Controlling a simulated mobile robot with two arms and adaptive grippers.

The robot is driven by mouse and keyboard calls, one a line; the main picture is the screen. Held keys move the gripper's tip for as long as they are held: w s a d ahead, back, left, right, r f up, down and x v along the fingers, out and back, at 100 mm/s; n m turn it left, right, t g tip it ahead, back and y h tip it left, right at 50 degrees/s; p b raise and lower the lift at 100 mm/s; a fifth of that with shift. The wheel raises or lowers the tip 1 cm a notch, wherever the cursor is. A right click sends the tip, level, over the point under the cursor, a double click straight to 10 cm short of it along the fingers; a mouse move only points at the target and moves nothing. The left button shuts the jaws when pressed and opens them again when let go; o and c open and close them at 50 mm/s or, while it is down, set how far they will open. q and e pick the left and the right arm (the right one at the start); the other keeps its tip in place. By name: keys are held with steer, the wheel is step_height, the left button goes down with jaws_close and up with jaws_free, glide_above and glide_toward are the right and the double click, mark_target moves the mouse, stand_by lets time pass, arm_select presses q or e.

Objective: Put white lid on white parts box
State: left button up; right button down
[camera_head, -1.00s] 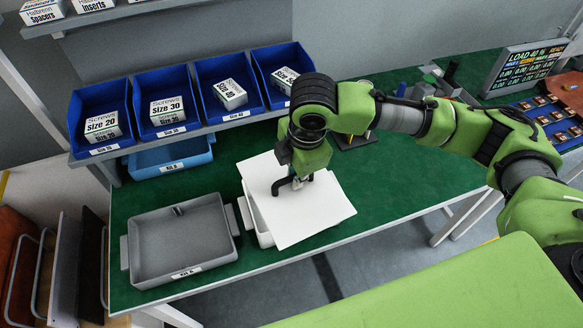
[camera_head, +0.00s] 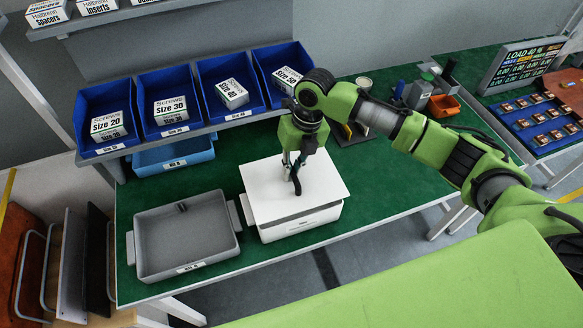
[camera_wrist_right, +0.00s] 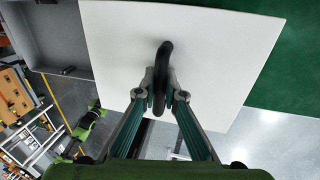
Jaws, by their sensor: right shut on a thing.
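The white lid (camera_head: 318,184) lies over the top of the white parts box (camera_head: 305,222) on the green table, roughly lined up with it. I cannot tell whether it is fully seated. My right gripper (camera_head: 296,172) is above the lid's middle, shut on its black handle (camera_head: 297,184). In the right wrist view the lid (camera_wrist_right: 205,50) fills much of the picture, and the gripper's fingers (camera_wrist_right: 163,97) close around the curved handle (camera_wrist_right: 161,72). Most of the box is hidden under the lid. My left gripper is not in view.
A grey tray (camera_head: 140,245) stands just left of the box. Blue screw bins (camera_head: 105,150) line the shelf behind, with a lower blue tray (camera_head: 172,166) under them. The green table (camera_head: 385,180) is clear right of the box.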

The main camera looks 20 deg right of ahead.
stand_by(0.4)
steer(key=shift+f+b, duration=0.5)
steer(key=shift+f, duration=0.85)
steer(key=shift+f, duration=0.8)
stand_by(2.0)
steer(key=c, duration=2)
jaws_free()
steer(key=shift+c, duration=0.2)
